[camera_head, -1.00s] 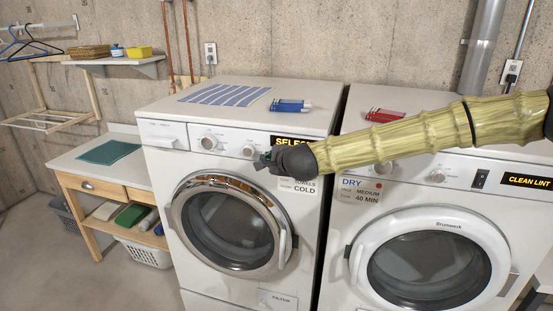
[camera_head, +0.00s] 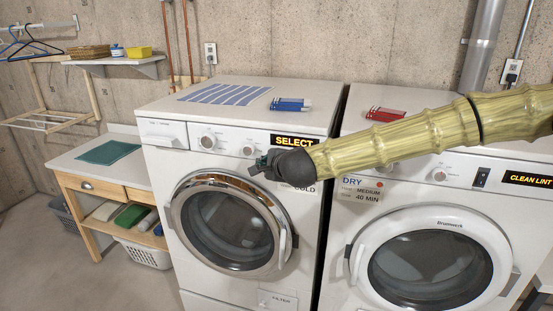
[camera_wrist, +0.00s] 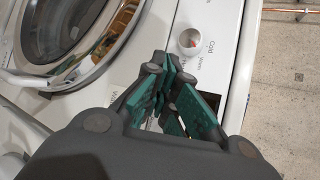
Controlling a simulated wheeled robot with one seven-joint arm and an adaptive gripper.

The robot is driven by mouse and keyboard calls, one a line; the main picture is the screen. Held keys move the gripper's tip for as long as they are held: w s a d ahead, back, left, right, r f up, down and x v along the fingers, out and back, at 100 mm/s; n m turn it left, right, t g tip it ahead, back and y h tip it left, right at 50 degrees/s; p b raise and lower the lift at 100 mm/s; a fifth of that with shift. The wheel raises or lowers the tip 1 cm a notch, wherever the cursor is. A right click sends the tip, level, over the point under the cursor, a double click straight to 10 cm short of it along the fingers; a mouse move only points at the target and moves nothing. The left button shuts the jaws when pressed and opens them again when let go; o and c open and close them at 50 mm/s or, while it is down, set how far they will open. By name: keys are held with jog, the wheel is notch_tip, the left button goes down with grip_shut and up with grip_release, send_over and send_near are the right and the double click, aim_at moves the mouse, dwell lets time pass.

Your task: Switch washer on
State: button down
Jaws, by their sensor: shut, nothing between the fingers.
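The washer (camera_head: 160,175) is the left white machine, with a round chrome-rimmed door. Its top panel has two round knobs, a left one (camera_head: 207,141) and a right one (camera_head: 248,151), and a lit display (camera_head: 293,142) reading SELECT. My gripper (camera_head: 256,168) is in front of the panel, just below and right of the right knob. My gripper hides the panel between the right knob and display, so I see no washer switch.
The dryer (camera_head: 520,215) stands to the right, with a black rocker switch (camera_head: 481,177) and a CLEAN LINT display. A striped cloth (camera_head: 225,94) and blue pegs (camera_head: 290,104) lie on the washer top. My arm crosses in front of the dryer.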

jog(key=s, duration=0.1)
jog(key=s+a, duration=0.1)
jog(key=s, duration=0.1)
jog(key=shift+s+b, duration=0.15)
jog(key=shift+b, duration=0.2)
dwell(1.1)
